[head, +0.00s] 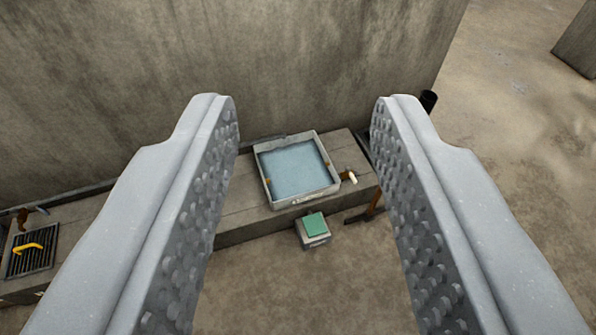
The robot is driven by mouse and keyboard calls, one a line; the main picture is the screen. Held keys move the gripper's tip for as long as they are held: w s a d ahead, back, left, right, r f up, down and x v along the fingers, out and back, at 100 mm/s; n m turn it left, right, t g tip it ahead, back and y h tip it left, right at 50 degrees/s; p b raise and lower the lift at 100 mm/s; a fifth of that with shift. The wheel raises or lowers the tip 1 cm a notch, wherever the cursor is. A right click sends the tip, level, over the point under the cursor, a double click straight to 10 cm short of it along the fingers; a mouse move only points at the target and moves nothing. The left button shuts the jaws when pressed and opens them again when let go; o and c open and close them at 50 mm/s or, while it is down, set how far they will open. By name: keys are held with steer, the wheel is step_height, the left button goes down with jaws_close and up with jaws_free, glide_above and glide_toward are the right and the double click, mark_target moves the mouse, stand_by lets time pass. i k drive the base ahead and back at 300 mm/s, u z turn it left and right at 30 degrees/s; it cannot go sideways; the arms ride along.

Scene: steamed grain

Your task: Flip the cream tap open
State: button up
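The cream tap (352,178) is a small light-coloured lever near the right side of a square basin (262,180). The basin is pale, holds bluish water and sits on a concrete ledge. I cannot tell from here how the tap's lever is set. My gripper (305,112) is open and empty, its two grey studded fingers wide apart. The tap shows between the fingers, nearer the right one, well beyond the fingertips and not touched.
A concrete wall (270,60) rises behind the ledge (240,222). A block with a green top (315,224) stands on the ground before it. A yellow handle (28,247) over a dark grate (30,262) is at far left. A dark cylinder (429,100) is behind the right finger.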

mark_target(348, 169)
steer(key=z, duration=0.05)
steer(key=k, duration=0.5)
steer(key=z, duration=0.4)
steer(key=i, duration=0.6)
steer(key=u, duration=0.5)
steer(key=i, duration=1.7)
steer(key=z, duration=0.6)
